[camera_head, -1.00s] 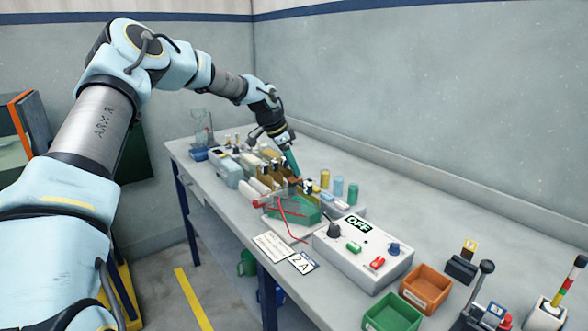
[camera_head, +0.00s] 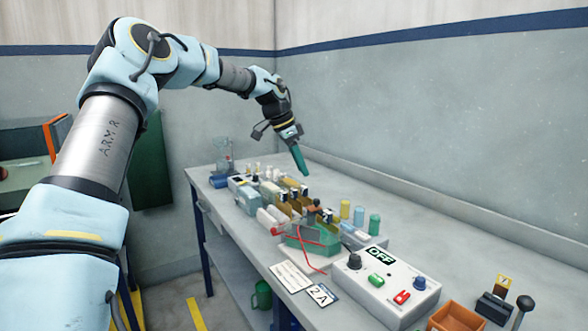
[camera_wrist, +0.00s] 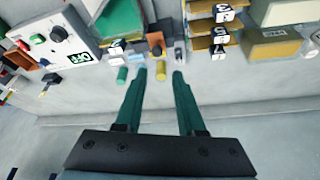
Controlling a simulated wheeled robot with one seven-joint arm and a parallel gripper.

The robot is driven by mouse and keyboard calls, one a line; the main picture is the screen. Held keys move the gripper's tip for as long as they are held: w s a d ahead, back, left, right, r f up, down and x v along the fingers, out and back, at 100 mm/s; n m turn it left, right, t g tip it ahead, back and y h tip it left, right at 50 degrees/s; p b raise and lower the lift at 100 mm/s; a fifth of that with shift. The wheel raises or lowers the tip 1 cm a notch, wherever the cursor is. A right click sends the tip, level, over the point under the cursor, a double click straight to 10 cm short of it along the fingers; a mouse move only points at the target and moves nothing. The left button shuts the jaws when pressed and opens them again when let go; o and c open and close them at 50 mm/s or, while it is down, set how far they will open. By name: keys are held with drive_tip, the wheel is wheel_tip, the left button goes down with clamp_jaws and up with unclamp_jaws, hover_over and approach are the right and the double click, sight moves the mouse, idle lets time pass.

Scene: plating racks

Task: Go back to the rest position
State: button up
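My gripper (camera_head: 301,160) is raised above the bench in the head view, with its teal fingers pointing down over the row of racks. In the wrist view its two fingers (camera_wrist: 160,75) are spread apart with a clear gap and nothing held between them. Below it stand brown plating racks (camera_head: 300,203) with white number tags and a green tank (camera_head: 305,240) with red leads. Small yellow, light blue and green cylinders (camera_head: 359,216) stand beside the racks, apart from the fingers.
The grey bench (camera_head: 340,180) has free room along the wall. A power box (camera_head: 386,283) reading OFF stands nearer, with an orange bin (camera_head: 457,318) beside it. Glassware (camera_head: 223,155) stands at the far end. The blue-striped wall (camera_head: 430,110) runs behind the bench.

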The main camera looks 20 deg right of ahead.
drive_tip(key=s+a+f+n+y, duration=0.1)
drive_tip(key=s+a+f+n, duration=0.2)
drive_tip(key=a, duration=1)
drive_tip(key=s+a+f+n+t+y, duration=0.1)
drive_tip(key=s+a+f+n+y, duration=0.1)
drive_tip(key=s+a+n, duration=0.7)
drive_tip(key=s+a+f+n+t+y, duration=0.1)
drive_tip(key=s+a+f+n, duration=0.4)
drive_tip(key=s+a, duration=0.5)
drive_tip(key=a+n, duration=0.1)
drive_tip(key=a, duration=0.6)
drive_tip(key=shift+s+a, duration=0.15)
drive_tip(key=shift+a, duration=0.15)
